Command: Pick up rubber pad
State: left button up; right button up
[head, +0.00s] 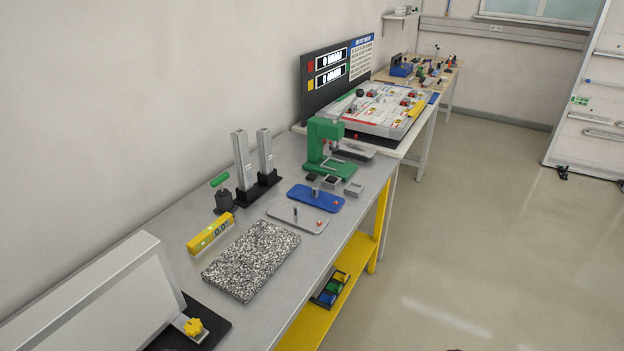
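A thick rectangular slab with black-and-white speckles (252,260) lies flat on the grey workbench (150,237), near the front edge; it is the thing that looks most like the rubber pad, though the picture does not settle its material. It is fully visible with nothing on it. A flat black piece (212,331) also lies at the bench's near end, partly covered by a grey sloped box. Neither of my grippers shows in the head view.
A yellow level (211,233) lies left of the slab. A grey tray (298,220), blue plate (316,198), green press (329,149) and two upright metal profiles (243,160) stand beyond. The grey sloped box (110,300) fills the near end. The floor at right is clear.

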aim_at(311, 177)
jog(key=i+u, duration=0.1)
jog(key=u, duration=0.7)
jog(key=i+l+u, duration=0.15)
jog(key=l+u, duration=0.15)
jog(key=i+l+u, duration=0.1)
jog(key=l+u, duration=0.5)
jog(key=i+l, duration=0.05)
jog(key=l, duration=0.05)
